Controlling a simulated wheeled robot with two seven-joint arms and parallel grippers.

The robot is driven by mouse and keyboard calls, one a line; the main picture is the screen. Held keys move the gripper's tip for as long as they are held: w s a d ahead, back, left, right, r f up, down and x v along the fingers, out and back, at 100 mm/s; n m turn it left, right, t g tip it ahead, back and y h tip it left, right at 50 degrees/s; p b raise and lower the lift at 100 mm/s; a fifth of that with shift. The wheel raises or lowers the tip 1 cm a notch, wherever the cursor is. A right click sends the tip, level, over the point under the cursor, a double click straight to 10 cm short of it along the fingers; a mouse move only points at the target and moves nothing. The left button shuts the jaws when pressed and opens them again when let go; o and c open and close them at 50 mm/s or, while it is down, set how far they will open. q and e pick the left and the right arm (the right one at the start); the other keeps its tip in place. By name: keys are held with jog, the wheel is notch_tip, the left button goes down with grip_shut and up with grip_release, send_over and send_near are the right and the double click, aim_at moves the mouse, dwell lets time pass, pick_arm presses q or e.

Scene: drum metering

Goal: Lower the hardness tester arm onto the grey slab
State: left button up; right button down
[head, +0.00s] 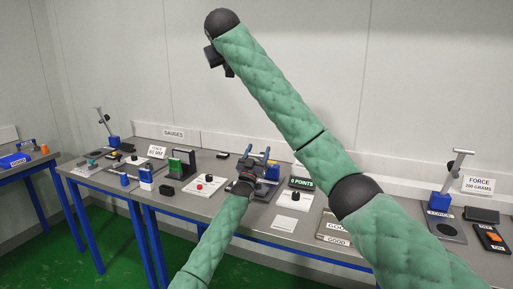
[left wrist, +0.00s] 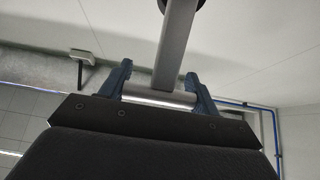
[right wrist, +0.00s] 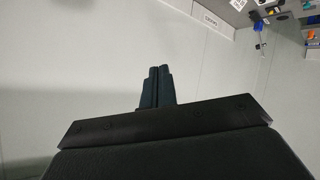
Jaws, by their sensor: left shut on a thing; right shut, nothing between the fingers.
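My left gripper (head: 257,154) is over the middle of the long bench, next to the "0 POINTS" display (head: 300,183). In the left wrist view its blue fingers (left wrist: 160,88) are shut on the silver crossbar (left wrist: 158,98) at the end of the grey tester arm (left wrist: 176,45). The arm runs up from the crossbar to a dark round part at the top edge. In the head view my gripper and forearm cover most of this station, and I cannot make out the grey slab. My right gripper (head: 216,58) is raised high before the wall; its fingers (right wrist: 156,87) are shut and empty.
Similar stands with blue bases and raised arms stand at the bench's far left (head: 112,140) and right (head: 439,202). A white pad with a button (head: 204,186) lies left of my left gripper. My right arm crosses above the bench and hides part of it.

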jog(key=w+d+f+m+g+h, duration=0.1)
jog(key=w+d+f+m+g, duration=0.2)
jog(key=f, duration=0.7)
jog(key=w+d+f+m+g+h, duration=0.2)
jog(key=w+d+f+m+g, duration=0.1)
jog(key=w+f+m, duration=0.3)
notch_tip(320, 180, down, 5)
jog(key=shift+w+d+r+m, duration=0.15)
jog(key=shift+w+d+m, duration=0.25)
jog(key=shift+w+d, duration=0.6)
jog(key=x, duration=0.9)
jog(key=shift+w+f, duration=0.1)
jog(key=shift+f, duration=0.45)
jog(key=shift+s+a+f, duration=0.2)
jog(key=shift+s+f, duration=0.4)
jog(key=shift+s, duration=0.1)
jog(key=shift+s+a+f, duration=0.25)
jog(key=shift+s+f, duration=0.35)
jog(key=shift+s, duration=0.1)
pick_arm(q)
jog(key=shift+f, duration=0.1)
